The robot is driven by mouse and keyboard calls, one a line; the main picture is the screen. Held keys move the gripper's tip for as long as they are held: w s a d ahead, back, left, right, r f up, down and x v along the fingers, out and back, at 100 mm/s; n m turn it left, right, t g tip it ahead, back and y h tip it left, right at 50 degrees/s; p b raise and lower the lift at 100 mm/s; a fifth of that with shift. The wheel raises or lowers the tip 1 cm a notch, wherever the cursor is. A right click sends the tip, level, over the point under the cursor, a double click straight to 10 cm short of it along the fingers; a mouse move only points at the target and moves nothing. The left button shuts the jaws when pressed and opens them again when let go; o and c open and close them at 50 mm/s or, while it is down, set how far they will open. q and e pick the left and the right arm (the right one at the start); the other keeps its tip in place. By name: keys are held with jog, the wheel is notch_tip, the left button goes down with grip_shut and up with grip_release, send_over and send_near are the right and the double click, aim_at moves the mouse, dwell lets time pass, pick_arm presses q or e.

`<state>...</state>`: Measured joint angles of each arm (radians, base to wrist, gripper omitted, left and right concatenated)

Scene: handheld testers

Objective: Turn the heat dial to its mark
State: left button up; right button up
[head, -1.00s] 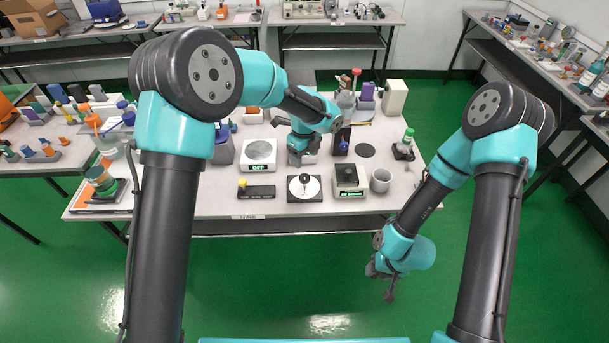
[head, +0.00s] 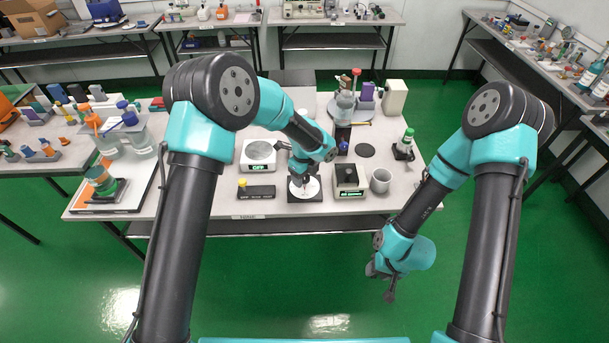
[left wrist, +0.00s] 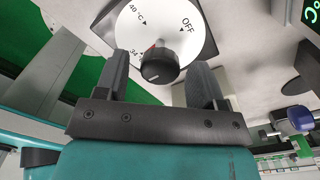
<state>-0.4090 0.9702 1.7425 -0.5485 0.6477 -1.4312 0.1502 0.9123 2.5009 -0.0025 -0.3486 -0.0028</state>
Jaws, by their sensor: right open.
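The heat dial is a white round plate (head: 312,187) on a dark square base, partly hidden by my left gripper in the head view. The left wrist view shows its plate (left wrist: 167,19) marked OFF, 40 °C and a partly hidden figure beginning 34. A black knob (left wrist: 158,66) stands at its middle, with a small red mark by its upper edge. My left gripper (left wrist: 163,62) is open, a finger on each side of the knob, with visible gaps. It points down over the dial in the head view (head: 303,181). My right gripper (head: 389,291) hangs open over the floor, off the table's front.
Bottles stand behind.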

pick_arm(q)
jog(key=c, duration=0.8)
